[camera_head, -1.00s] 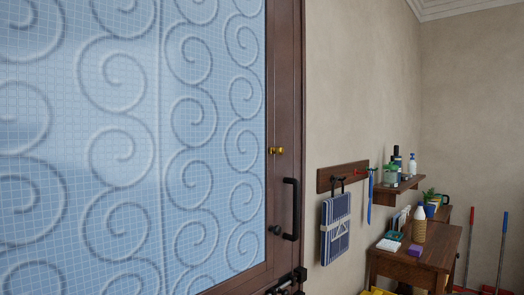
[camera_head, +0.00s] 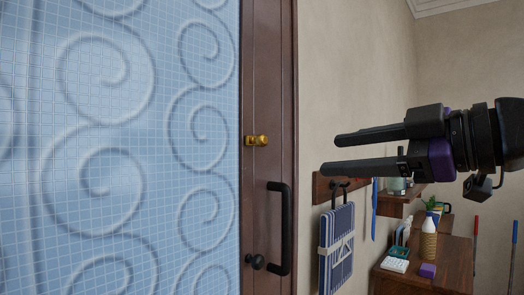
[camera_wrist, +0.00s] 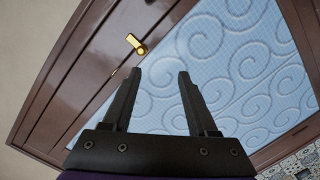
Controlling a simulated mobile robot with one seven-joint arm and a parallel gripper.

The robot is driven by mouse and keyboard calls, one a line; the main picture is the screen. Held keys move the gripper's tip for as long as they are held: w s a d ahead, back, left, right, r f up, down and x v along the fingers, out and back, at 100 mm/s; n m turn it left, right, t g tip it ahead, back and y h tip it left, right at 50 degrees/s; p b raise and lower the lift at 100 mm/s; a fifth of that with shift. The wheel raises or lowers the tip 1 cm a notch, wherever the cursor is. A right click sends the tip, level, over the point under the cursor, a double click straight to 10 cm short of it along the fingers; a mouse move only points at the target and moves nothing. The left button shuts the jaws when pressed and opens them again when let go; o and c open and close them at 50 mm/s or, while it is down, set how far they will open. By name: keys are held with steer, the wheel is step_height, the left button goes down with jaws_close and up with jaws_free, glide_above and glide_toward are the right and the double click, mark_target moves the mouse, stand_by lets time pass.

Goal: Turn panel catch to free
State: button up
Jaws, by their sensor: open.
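The panel catch (camera_head: 256,140) is a small brass piece on the brown wooden frame at the right edge of the blue swirl-patterned panel (camera_head: 110,150). It also shows in the wrist view (camera_wrist: 136,44), beyond my fingers and a little left of the gap between them. My gripper (camera_head: 328,154) is open and empty in the head view, to the right of the catch and apart from it, with its fingers pointing left. In the wrist view my two dark fingers (camera_wrist: 158,78) are spread, with the panel behind them.
A black pull handle (camera_head: 283,228) and a dark round knob (camera_head: 256,262) are on the frame below the catch. A wall rack (camera_head: 322,190) holds a blue striped cloth (camera_head: 336,245). A wooden table (camera_head: 455,262) with bottles stands at right.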

steer(key=w+d+r+n+y, duration=0.1)
steer(key=w+d+r+y, duration=0.1)
glide_toward(265, 139)
steer(key=shift+n, duration=0.4)
steer(key=x, duration=1)
steer(key=shift+w+a, duration=0.1)
steer(key=shift+a, duration=0.15)
